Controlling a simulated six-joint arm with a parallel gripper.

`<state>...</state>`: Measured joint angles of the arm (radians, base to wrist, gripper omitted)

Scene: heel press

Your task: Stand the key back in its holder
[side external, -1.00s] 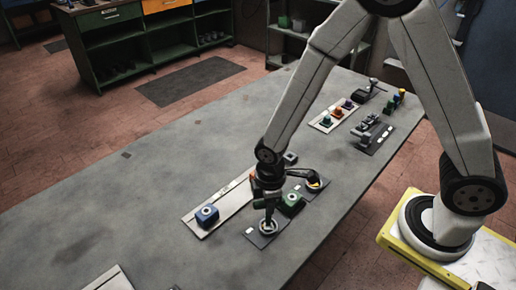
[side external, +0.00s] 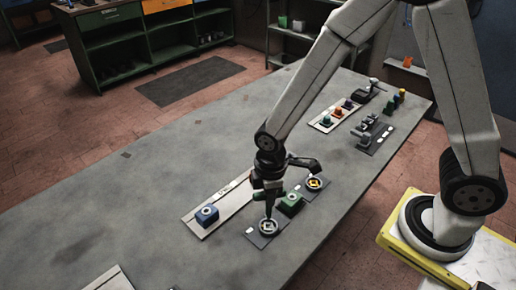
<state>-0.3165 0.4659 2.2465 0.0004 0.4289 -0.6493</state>
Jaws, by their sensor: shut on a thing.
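My gripper (side external: 268,204) points down above a round pale-rimmed socket (side external: 268,227) on a dark plate (side external: 252,236). It is shut on a slim dark thing (side external: 270,214) that I take to be the key, upright, with its lower end close over the socket. The picture is too small to tell whether that end touches the socket. A second round socket (side external: 314,184) with a yellow middle is up and to the right. Which one is the key's holder I cannot tell.
A green block (side external: 291,204) stands just right of my gripper. A blue block (side external: 207,215) sits on a long pale board (side external: 222,207) to the left. Farther back are a board with small coloured pieces (side external: 327,121) and dark fixtures (side external: 374,136).

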